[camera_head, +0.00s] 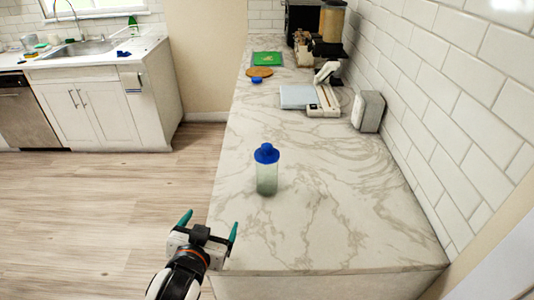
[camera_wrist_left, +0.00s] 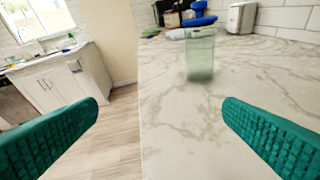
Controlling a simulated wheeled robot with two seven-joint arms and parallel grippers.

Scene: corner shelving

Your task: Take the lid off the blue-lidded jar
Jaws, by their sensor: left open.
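The blue-lidded jar (camera_head: 267,176) stands upright on the marble counter (camera_head: 310,235). Its body is clear with a greenish tint, and the blue lid (camera_head: 266,153) sits on top. In the left wrist view the jar body (camera_wrist_left: 200,57) is ahead, between the fingers and right of centre, and the blue lid (camera_wrist_left: 201,19) shows near the top edge. My left gripper (camera_head: 211,222) is open and empty at the counter's left front edge, nearer than the jar and apart from it. My right gripper is not in view.
Farther back are a white scale-like device (camera_head: 322,102), a grey box (camera_head: 368,111), a green board (camera_head: 267,58), a small blue item (camera_head: 256,80) and a dark machine (camera_head: 318,22). A tiled wall (camera_head: 450,90) bounds the right. Counter around the jar is clear.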

